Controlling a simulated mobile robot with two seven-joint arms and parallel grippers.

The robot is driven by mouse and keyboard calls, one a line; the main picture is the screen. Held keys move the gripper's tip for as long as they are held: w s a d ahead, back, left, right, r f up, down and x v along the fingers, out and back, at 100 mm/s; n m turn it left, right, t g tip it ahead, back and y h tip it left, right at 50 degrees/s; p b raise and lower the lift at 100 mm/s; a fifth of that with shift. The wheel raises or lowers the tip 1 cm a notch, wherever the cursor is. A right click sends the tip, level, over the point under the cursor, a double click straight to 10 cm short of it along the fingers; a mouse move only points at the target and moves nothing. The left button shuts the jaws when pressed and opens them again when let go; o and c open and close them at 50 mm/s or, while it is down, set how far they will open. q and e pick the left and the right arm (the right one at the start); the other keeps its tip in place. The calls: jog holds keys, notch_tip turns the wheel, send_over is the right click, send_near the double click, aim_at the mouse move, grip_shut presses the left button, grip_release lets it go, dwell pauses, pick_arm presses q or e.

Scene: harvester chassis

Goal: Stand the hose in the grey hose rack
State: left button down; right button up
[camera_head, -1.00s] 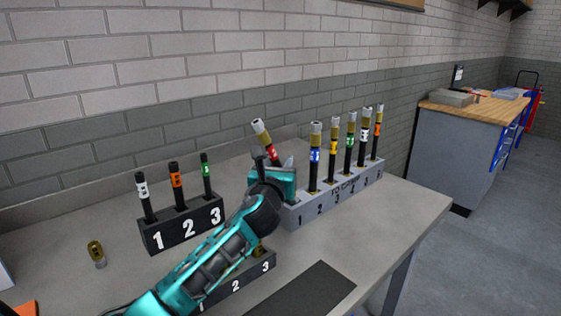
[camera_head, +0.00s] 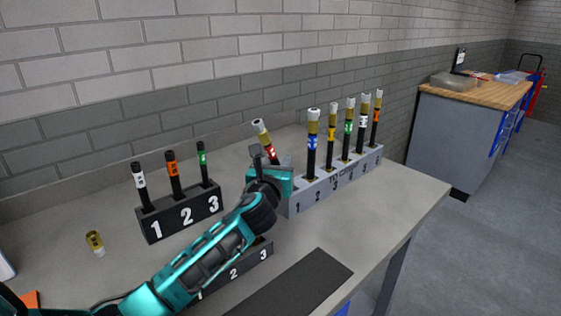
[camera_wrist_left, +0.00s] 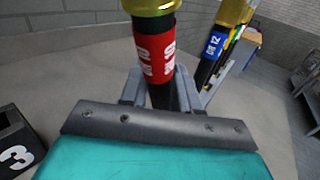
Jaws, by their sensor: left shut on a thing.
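My left gripper (camera_head: 277,168) is shut on a black hose with a red label (camera_head: 269,151) and a gold-and-white top fitting. The hose leans, its top toward the left in the head view. In the left wrist view the red label (camera_wrist_left: 155,52) shows just above the fingers. The grey hose rack (camera_head: 335,182) stands on the bench, right beside the gripper. Its numbered slots from 2 on hold upright hoses. The gripper hides the lower end of the held hose and the top of slot 1, so I cannot tell whether the hose is in it. My right gripper is out of view.
A black rack (camera_head: 184,219) numbered 1 to 3 holds three hoses at the left. Another dark rack (camera_head: 240,268) lies partly behind my arm. A loose brass fitting (camera_head: 95,243) stands at far left. A dark mat (camera_head: 292,288) lies at the front. The blue-labelled hose (camera_head: 312,142) stands close by.

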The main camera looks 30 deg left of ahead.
pick_arm(q)
jog(key=shift+s+a+f, duration=0.3)
jog(key=shift+a+f, duration=0.25)
jog(key=shift+a, duration=0.05)
jog(key=shift+s+d+f, duration=0.1)
jog(key=shift+s+d, duration=0.15)
dwell(0.9)
jog(key=c, duration=1.2)
grip_release()
jog(key=shift+s+a, duration=0.1)
jog(key=shift+s, duration=0.15)
jog(key=shift+o, duration=0.8)
jog(key=shift+s+a+r+y, duration=0.1)
jog(key=shift+s+r+y, duration=0.2)
jog(key=shift+s, duration=0.05)
jog(key=o, duration=0.3)
jog(key=shift+s, duration=0.1)
jog(key=shift+w+d+p, duration=0.2)
jog(key=shift+p, duration=0.1)
